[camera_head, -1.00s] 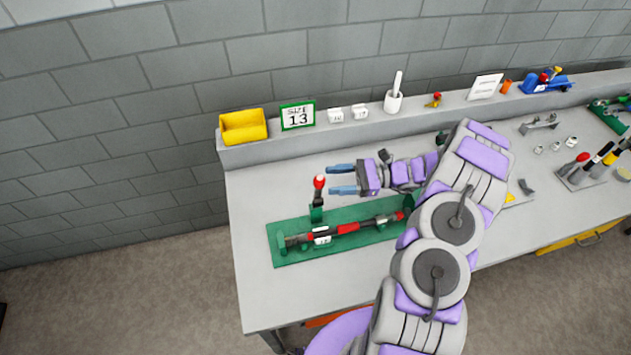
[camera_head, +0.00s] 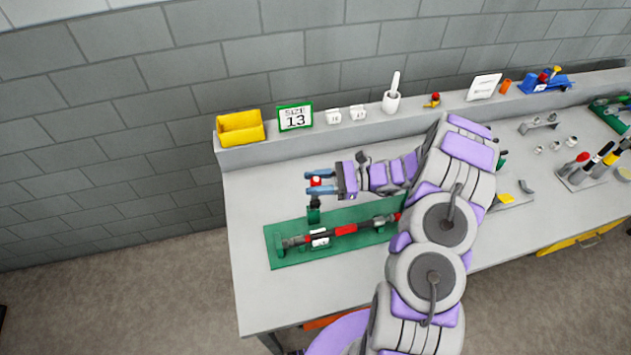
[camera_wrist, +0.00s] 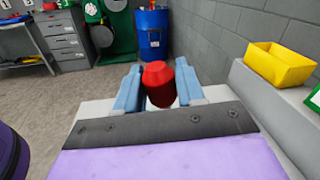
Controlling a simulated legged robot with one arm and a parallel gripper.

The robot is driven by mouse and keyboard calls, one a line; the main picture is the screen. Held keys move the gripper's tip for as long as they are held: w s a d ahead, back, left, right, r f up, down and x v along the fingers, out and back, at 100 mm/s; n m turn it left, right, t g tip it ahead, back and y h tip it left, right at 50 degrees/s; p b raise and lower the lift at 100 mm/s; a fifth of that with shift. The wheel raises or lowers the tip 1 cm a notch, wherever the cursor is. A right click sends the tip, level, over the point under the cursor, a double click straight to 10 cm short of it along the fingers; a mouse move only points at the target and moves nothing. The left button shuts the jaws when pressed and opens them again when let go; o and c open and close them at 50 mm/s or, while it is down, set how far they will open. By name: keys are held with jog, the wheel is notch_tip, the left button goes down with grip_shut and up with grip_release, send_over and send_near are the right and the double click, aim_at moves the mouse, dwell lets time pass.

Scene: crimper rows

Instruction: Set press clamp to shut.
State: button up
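The press clamp (camera_head: 314,210) is a green base with an upright lever and a red knob (camera_head: 316,181), at the back left of a green plate (camera_head: 285,256). A black and red bar (camera_head: 345,230) lies along the plate. My gripper (camera_head: 319,182) is at knob height with its two blue fingers on either side of the knob. In the wrist view the red knob (camera_wrist: 159,84) sits between the fingers, with slim gaps visible, so the fingers look open. Contact is hard to tell. The lever below the knob is hidden in the wrist view.
More tools (camera_head: 590,165) are at the right. The bench's left front is clear.

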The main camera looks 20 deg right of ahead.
jog(key=shift+d, duration=0.15)
jog(key=c, duration=0.3)
grip_shut()
jog(key=shift+s, duration=0.1)
jog(key=s+f+n+g+y+b, duration=0.1)
jog(key=s+f+n+b, duration=1.3)
jog(key=s+b, duration=0.1)
jog(key=shift+y, duration=0.4)
jog(key=shift+s, duration=0.1)
jog(key=o, duration=0.7)
grip_release()
jog(key=shift+a, duration=0.3)
jog(key=shift+o, duration=0.2)
